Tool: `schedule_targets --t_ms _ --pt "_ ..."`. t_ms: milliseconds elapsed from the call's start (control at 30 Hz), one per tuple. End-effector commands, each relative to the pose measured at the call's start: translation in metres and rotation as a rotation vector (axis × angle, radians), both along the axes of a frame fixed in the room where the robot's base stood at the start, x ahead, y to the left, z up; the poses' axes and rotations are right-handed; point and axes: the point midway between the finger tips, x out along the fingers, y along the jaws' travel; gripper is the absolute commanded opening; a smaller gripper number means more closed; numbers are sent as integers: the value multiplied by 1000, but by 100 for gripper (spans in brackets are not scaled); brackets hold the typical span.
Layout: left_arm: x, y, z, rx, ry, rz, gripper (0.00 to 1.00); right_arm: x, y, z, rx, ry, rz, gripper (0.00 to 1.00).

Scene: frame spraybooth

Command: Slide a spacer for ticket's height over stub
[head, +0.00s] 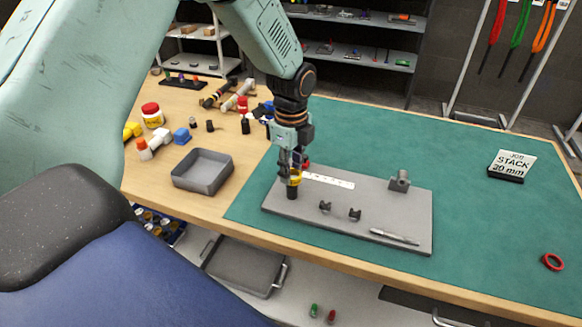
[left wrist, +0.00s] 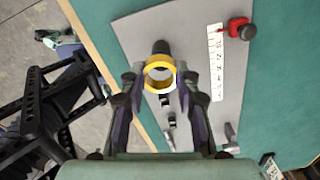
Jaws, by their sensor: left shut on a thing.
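My left gripper (head: 293,170) points down and is shut on a yellow ring spacer (head: 295,180). In the left wrist view the spacer (left wrist: 160,72) sits between the fingertips (left wrist: 159,80). The dark stub (head: 292,193) stands on the grey plate (head: 345,220), just below the spacer in the head view. In the left wrist view the stub (left wrist: 160,46) shows beyond the ring's far rim, and grey plate shows through the hole. The exact height gap is hard to tell. The ticket (head: 512,165) at the right reads "JOB STACK 20 mm". My right gripper is out of view.
The plate bears a white ruler (head: 328,180) with a red piece at its end, two small dark clips (head: 340,210), a grey block (head: 400,181) and a pen-like tool (head: 394,237). A red ring (head: 552,262) lies right. A grey tray (head: 202,171) stands left.

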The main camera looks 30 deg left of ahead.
Motion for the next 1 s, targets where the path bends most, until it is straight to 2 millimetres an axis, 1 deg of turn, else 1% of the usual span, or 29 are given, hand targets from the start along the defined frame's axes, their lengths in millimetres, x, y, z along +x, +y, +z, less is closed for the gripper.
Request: schedule_targets --t_ms 100,433,1000 --pt "0 1 -3 -1 0 1 16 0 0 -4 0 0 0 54" --pt "0 1 -2 -1 0 1 16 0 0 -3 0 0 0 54" --pt "-1 -2 -3 -1 0 1 16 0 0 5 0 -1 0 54"
